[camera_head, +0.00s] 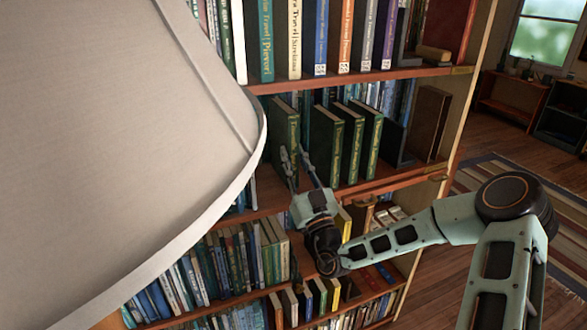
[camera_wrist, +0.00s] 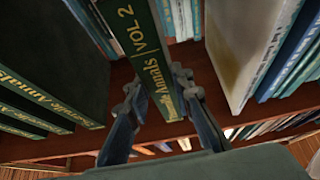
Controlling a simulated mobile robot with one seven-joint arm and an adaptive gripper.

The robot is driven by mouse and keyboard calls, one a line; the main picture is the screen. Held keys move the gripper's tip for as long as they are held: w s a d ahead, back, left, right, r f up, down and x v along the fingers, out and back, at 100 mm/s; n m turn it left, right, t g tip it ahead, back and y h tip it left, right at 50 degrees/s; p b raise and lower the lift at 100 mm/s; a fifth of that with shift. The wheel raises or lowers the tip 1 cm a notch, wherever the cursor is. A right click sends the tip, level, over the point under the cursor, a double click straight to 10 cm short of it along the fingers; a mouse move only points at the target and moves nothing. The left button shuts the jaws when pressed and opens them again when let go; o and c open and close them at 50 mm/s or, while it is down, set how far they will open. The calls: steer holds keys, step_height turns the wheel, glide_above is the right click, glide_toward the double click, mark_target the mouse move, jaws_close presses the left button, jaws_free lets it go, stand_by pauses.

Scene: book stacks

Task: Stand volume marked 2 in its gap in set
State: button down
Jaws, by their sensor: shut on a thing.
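The green volume marked VOL 2 (camera_wrist: 138,30) has "Annals" on its spine, readable in the wrist view. In the head view it is the leftmost green volume (camera_head: 284,130), upright at the middle shelf. My gripper (camera_head: 296,158) is shut on its lower spine, with one finger on each side; the fingers (camera_wrist: 155,98) also show in the wrist view. Matching green volumes (camera_head: 350,142) stand to its right in the head view, with a space between. They show at the left in the wrist view (camera_wrist: 45,75). Whether its base touches the shelf I cannot tell.
A large pale lampshade (camera_head: 110,150) fills the left of the head view and hides part of the shelves. A dark bookend (camera_head: 394,143) and a brown book (camera_head: 429,122) stand right of the set. A cream book (camera_wrist: 245,45) is near the held volume in the wrist view.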

steer(key=shift+f, duration=1.65)
steer(key=shift+f, duration=0.15)
steer(key=c, duration=1.7)
jaws_free()
steer(key=b+v, duration=0.2)
steer(key=v, duration=1)
steer(key=shift+a, duration=0.1)
